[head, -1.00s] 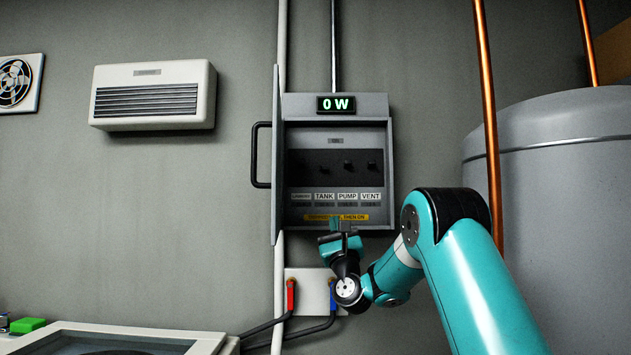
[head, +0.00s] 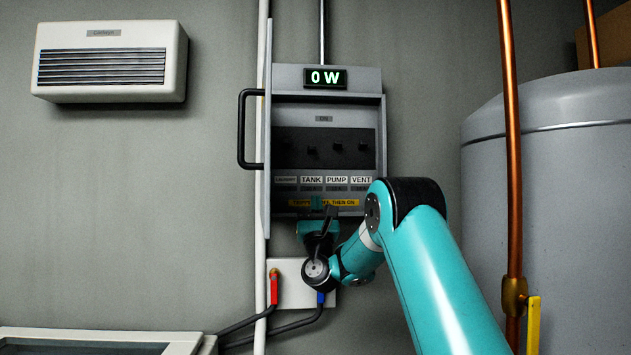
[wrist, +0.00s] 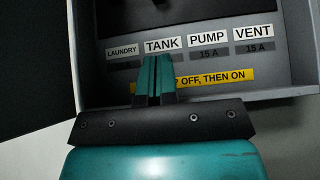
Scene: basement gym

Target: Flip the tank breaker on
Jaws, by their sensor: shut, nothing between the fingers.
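The breaker panel (head: 328,78) is open on the wall, its display (head: 325,78) reading 0 W. Inside is a row of dark switches above labels reading LAUNDRY, TANK, PUMP and VENT. The tank breaker (head: 312,149) is the dark knob above the TANK label (head: 311,180); it looks slightly lower than its neighbours. In the head view my gripper (head: 318,204) is below the switch row.
The panel's door (head: 267,150) stands open at the left, with a black handle (head: 243,130). A yellow label (head: 340,203) ending "OFF, THEN ON" is partly covered by my gripper. A copper pipe (head: 509,130) and grey tank (head: 575,190) stand at right.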

